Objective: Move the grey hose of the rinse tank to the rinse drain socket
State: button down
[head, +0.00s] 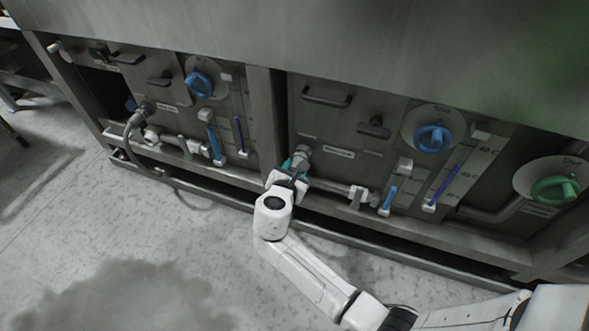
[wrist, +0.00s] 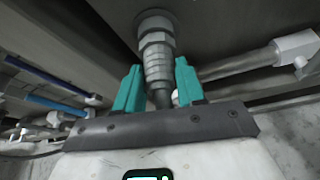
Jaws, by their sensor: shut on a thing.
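My gripper (head: 295,163) is at a metal fitting on the lower left of the middle panel. In the wrist view its two teal fingers (wrist: 158,85) stand on either side of a grey ribbed hose end (wrist: 158,68) and are shut on it. A hex coupling (wrist: 155,40) sits directly above the hose end, in line with it, against the dark panel; I cannot tell whether they are locked together. The coupling also shows in the head view (head: 302,152). Most of the held hose is hidden behind my gripper.
Another grey hose (head: 130,128) hangs from a fitting on the left panel. A horizontal pipe with a valve (head: 357,197) lies right of my gripper. Blue knobs (head: 432,138), a green knob (head: 555,190) and a lower frame rail are close by. The floor in front is clear.

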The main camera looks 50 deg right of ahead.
jog(key=shift+a, duration=0.1)
jog(key=shift+s+a, duration=0.2)
jog(key=shift+a, duration=0.25)
jog(key=shift+s+a+p, duration=0.3)
jog(key=shift+a+p, duration=0.2)
jog(key=shift+a, duration=0.3)
jog(key=shift+s+a+p, duration=0.25)
jog(key=shift+a+p, duration=0.2)
jog(key=shift+a, duration=0.3)
jog(key=shift+s+a, duration=0.1)
jog(key=shift+a, duration=0.2)
dwell(0.3)
